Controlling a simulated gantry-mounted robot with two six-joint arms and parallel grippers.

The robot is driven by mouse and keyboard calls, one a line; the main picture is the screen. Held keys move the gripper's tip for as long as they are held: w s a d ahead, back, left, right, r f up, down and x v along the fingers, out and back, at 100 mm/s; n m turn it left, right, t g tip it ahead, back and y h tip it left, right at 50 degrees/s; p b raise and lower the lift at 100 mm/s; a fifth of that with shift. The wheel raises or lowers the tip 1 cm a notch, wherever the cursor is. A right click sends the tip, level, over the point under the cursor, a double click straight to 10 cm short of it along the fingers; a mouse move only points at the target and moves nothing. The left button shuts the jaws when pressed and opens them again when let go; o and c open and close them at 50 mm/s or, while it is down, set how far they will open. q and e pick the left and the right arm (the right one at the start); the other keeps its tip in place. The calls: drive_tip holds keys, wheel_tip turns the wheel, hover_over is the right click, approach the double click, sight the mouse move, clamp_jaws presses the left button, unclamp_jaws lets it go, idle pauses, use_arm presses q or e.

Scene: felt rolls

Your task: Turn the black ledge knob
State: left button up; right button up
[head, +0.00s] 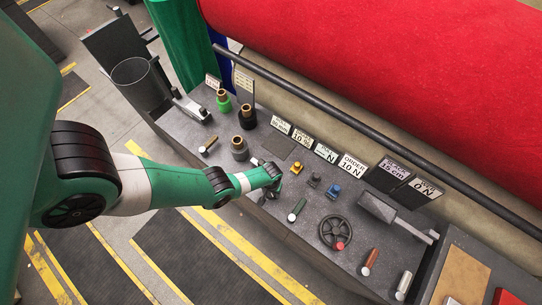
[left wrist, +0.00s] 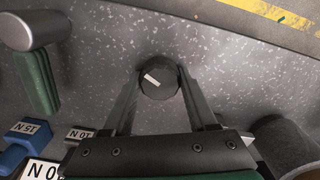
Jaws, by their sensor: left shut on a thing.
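The black ledge knob (left wrist: 160,85) shows in the left wrist view as a round dark cap with a white pointer mark, set against the speckled grey ledge (left wrist: 225,55). The pointer lies aslant, toward the upper left. My left gripper (left wrist: 159,76) has a finger on each side of the knob and is shut on it. In the head view my left gripper (head: 274,181) is at the front edge of the ledge (head: 300,232), and my arm and gripper hide the knob there. My right gripper is in neither view.
A green-handled lever (head: 297,210), a handwheel (head: 335,232) and a yellow button (head: 297,167) stand right of the gripper. Dark and green brass-topped fittings (head: 240,148) stand left. A rail (head: 330,112) and a red felt roll (head: 400,70) lie behind.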

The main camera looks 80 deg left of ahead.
use_arm(q)
drive_tip(key=m, duration=1.2)
idle(0.5)
drive_tip(key=o, duration=1.4)
drive_tip(key=shift+c, duration=0.2)
wheel_tip(320, 180, up, 12)
drive_tip(key=p, duration=1.1)
drive_tip(key=shift+f+p, duration=0.15)
drive_tip(key=shift+p, duration=0.2)
